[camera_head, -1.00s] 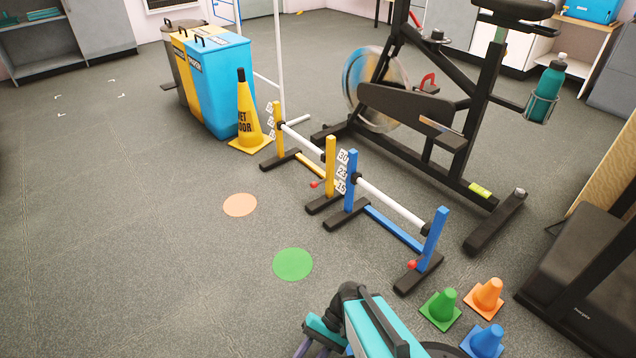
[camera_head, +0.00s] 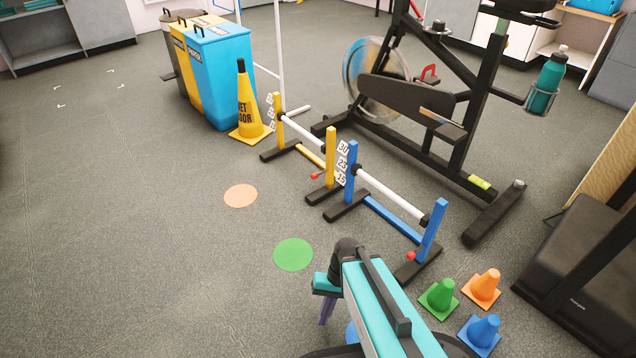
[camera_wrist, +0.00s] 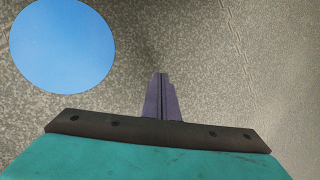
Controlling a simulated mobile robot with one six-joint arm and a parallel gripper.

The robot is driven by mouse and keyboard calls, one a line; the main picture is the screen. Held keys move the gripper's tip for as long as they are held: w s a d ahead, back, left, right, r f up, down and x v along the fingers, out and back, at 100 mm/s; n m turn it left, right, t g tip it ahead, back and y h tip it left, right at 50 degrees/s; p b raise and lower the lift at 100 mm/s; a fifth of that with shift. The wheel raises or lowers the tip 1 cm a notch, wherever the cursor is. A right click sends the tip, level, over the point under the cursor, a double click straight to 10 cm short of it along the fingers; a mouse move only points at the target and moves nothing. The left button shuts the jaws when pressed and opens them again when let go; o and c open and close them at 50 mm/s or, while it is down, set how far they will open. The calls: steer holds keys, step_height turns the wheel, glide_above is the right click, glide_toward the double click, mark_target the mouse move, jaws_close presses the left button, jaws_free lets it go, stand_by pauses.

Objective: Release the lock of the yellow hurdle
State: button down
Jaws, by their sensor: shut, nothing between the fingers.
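The yellow hurdle stands on the carpet in the head view, with two yellow posts (camera_head: 331,158), black feet and a white bar (camera_head: 304,132) between them. A red knob (camera_head: 314,176), perhaps its lock, sits low beside the nearer yellow post. A blue hurdle (camera_head: 352,165) stands close to its right, with its own red knob (camera_head: 410,255). My gripper (camera_head: 325,312) points down at the bottom of the head view, well short of both hurdles. In the wrist view its purple fingers (camera_wrist: 161,95) are together and empty over bare carpet.
A green disc (camera_head: 293,254) and an orange disc (camera_head: 240,196) lie on the floor left of the hurdles. A blue disc (camera_wrist: 62,45) is near my gripper. Small cones (camera_head: 481,333) stand at right. An exercise bike (camera_head: 420,105) is behind the hurdles. Left floor is clear.

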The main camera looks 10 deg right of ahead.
steer(key=w+d+r+t+h+p, duration=0.1)
steer(key=w+d+r+p, duration=0.1)
steer(key=r+p, duration=0.3)
steer(key=w+d+r+n+h+p, duration=0.1)
steer(key=w+d+r+p, duration=0.15)
steer(key=r+p, duration=0.2)
steer(key=w+d+r+t+h+p, duration=0.1)
steer(key=w+d+r+p, duration=0.15)
steer(key=r+p, duration=0.2)
steer(key=s+r+g+p, duration=0.1)
steer(key=s+r+p, duration=0.6)
steer(key=r+p, duration=0.4)
steer(key=s+r+g+p, duration=0.1)
steer(key=s+r+p, duration=0.6)
steer(key=r+p, duration=0.5)
steer(key=s+r+g+p, duration=0.1)
steer(key=s+r+p, duration=0.5)
steer(key=p, duration=1.8)
step_height(320, 180, up, 6)
steer(key=shift+s+d+r+g+h, duration=0.1)
steer(key=shift+s+d+g+h, duration=0.05)
steer(key=shift+s+g+h, duration=0.2)
steer(key=shift+s, duration=0.15)
